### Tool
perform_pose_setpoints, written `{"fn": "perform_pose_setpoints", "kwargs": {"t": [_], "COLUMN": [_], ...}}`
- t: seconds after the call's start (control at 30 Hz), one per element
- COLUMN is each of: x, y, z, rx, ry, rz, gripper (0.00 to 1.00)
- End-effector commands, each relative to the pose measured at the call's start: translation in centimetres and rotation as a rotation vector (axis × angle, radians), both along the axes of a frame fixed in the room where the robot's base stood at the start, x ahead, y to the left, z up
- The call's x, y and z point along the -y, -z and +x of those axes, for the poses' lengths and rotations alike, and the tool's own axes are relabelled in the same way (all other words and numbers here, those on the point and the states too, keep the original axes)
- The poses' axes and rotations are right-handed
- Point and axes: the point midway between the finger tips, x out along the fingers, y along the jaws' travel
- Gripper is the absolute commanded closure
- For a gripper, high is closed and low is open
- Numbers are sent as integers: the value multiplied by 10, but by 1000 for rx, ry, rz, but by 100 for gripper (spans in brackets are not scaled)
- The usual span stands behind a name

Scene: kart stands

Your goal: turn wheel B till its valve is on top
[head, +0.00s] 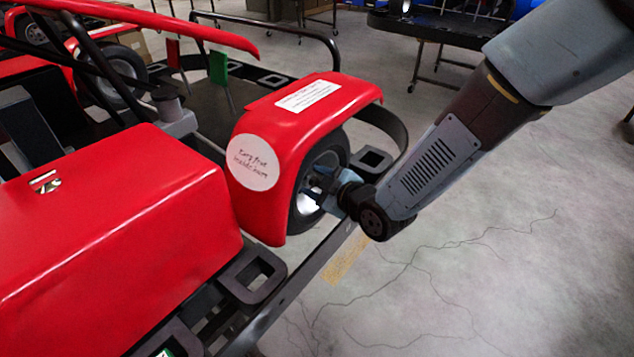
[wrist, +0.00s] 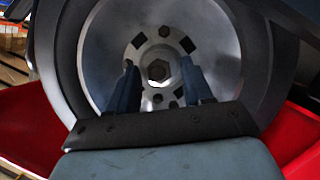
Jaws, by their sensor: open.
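A kart wheel (head: 305,207) with a black tyre and silver rim sits under a red fender (head: 300,115); no letter B can be read on it. In the wrist view the wheel's rim (wrist: 105,60) fills the picture, with a hub ringed by dark holes and a central nut (wrist: 158,71). My gripper (wrist: 158,85) is open, its two blue fingers either side of the hub's lower part. I cannot tell whether they touch it. In the head view my gripper (head: 322,185) is at the wheel's outer face and hides part of it. I cannot make out the valve.
The red kart body (head: 110,240) lies left of the wheel. A dark bumper bar (head: 385,125) curves round the fender, and a metal rail (head: 310,268) runs below. Cracked grey floor (head: 480,270) is free on the right. A wheeled table (head: 430,28) stands behind.

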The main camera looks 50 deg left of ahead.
Motion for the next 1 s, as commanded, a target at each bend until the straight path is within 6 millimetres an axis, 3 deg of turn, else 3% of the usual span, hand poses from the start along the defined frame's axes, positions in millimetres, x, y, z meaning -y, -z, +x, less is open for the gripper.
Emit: {"fn": "perform_pose_setpoints", "kwargs": {"t": [0.2, 0.7, 1.0], "x": [0, 0, -1], "y": [0, 0, 0], "z": [0, 0, -2], "rx": [0, 0, -5], "ry": [0, 0, -2], "rz": [0, 0, -1], "gripper": [51, 98, 100]}}
